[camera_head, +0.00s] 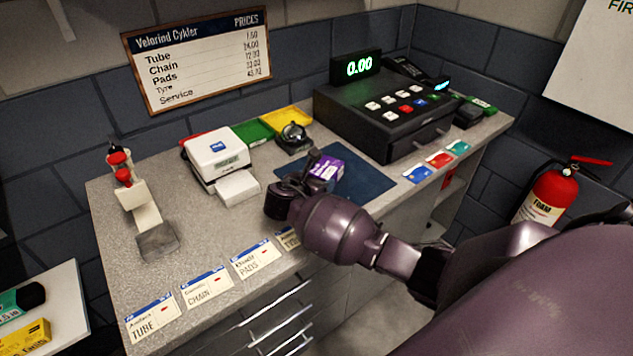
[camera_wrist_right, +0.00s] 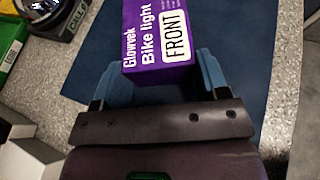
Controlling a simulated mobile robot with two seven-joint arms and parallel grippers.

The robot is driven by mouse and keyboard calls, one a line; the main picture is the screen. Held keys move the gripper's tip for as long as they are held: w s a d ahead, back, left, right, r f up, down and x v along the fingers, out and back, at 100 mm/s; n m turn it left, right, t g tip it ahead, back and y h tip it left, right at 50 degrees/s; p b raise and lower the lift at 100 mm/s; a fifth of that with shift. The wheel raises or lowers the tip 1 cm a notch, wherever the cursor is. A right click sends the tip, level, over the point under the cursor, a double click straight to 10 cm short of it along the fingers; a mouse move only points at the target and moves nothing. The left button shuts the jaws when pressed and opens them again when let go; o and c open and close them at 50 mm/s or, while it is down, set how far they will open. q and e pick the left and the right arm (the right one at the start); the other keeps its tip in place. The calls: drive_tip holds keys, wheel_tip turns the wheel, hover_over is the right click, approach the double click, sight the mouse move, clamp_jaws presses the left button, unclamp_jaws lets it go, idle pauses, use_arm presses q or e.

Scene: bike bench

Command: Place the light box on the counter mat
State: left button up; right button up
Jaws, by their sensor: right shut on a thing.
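I cannot tell whether the box touches the mat. My forearm hides part of the counter in front. My left gripper is not in view.
A cash register (camera_head: 385,115) stands behind the mat. A bell (camera_head: 294,137) and a white receipt printer (camera_head: 217,152) stand to the left. Coloured cards (camera_head: 440,159) lie right of the mat, and price labels (camera_head: 207,286) line the front edge. The mat's right part is bare.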

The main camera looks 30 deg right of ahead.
drive_tip(key=o, duration=1)
drive_tip(key=shift+c, duration=0.2)
drive_tip(key=shift+r, duration=0.15)
drive_tip(key=v, duration=1.2)
